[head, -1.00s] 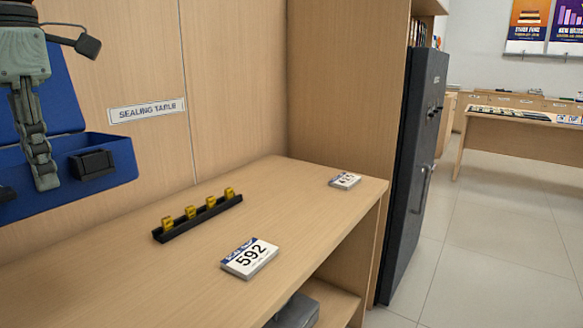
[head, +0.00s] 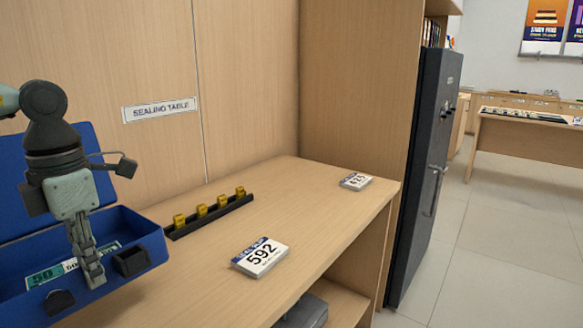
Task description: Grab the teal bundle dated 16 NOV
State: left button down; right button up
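A teal bundle (head: 48,276) marked 50 lies in the open blue box (head: 146,238) at the left. Its lettering is partly covered by my fingers, and I cannot read a date on it. My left gripper (head: 95,277) points down over the box, in front of the bundle's right part. Its fingers are seen nearly edge-on, so I cannot tell whether they are open or shut, or whether they touch the bundle. My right gripper is out of view.
Seal slip pads 592 (head: 260,257) and 625 (head: 356,181) lie on the wooden counter (head: 310,205). A black rack (head: 209,216) holds several yellow pieces. A SEALING TABLE sign (head: 160,109) is behind. A dark safe (head: 425,170) stands right of the counter.

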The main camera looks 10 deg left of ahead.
aim_at(101, 294)
pick_arm(q)
jog(key=shift+w+f, duration=0.1)
jog(key=shift+f, duration=3.2)
